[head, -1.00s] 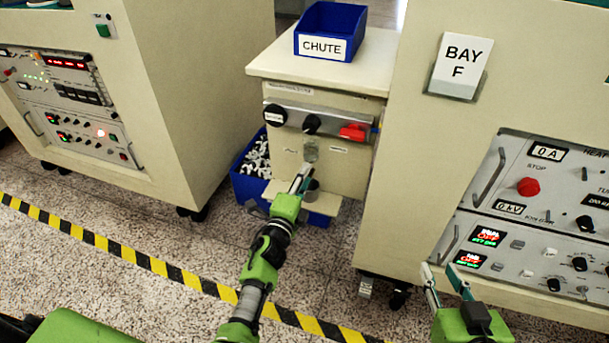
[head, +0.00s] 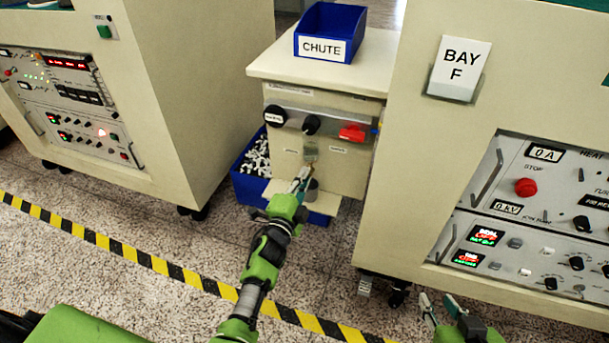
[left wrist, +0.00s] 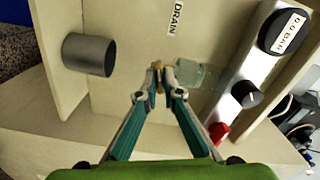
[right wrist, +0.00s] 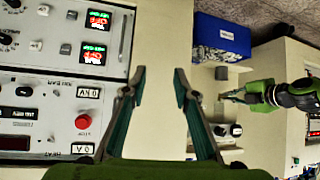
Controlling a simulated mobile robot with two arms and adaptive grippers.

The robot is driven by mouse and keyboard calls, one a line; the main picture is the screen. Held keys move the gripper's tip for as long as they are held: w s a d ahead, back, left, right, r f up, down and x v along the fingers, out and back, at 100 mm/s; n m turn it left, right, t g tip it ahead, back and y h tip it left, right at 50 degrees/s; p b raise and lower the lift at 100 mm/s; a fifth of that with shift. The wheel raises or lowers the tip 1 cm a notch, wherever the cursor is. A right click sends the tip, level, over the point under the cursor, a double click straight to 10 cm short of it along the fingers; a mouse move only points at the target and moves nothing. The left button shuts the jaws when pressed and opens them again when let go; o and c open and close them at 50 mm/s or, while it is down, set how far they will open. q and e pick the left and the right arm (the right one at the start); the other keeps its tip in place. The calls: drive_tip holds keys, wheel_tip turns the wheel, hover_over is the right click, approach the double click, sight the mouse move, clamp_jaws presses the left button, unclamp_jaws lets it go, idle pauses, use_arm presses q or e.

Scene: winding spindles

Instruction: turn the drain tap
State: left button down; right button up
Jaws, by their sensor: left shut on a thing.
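The drain tap is a small brass-coloured piece (left wrist: 157,77) on the beige front panel, next to the DRAIN label (left wrist: 175,18). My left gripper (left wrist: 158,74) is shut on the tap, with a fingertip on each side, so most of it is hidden. In the head view my left gripper (head: 303,174) reaches to the lower front of the cabinet (head: 345,172). My right gripper (head: 440,302) is open and empty low at the right; its parted fingers show in the right wrist view (right wrist: 160,76).
A grey cylinder (left wrist: 89,55) stands close to the left gripper. Above are a black knob (head: 311,124), a dial (head: 275,116) and a red handle (head: 352,132). A blue bin (head: 244,185) of pale parts is on the floor. The BAY F cabinet (head: 400,190) stands at the right.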

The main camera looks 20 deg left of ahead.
use_arm(q)
drive_tip(key=shift+n+p, duration=2.5)
drive_tip(key=shift+n, duration=4.8)
use_arm(e)
drive_tip(key=s+d+f+g, duration=0.2)
drive_tip(key=s+f+g, duration=0.1)
drive_tip(key=s, duration=0.2)
drive_tip(key=s+d+f+g+h, duration=0.1)
drive_tip(key=s+f+g, duration=0.2)
drive_tip(key=s, duration=0.3)
drive_tip(key=shift+s+d+f+g+h, duration=0.3)
drive_tip(key=shift+d+f, duration=0.05)
drive_tip(key=shift+f, duration=0.2)
use_arm(q)
drive_tip(key=c, duration=2.2)
unclamp_jaws()
drive_tip(key=shift+s, duration=0.1)
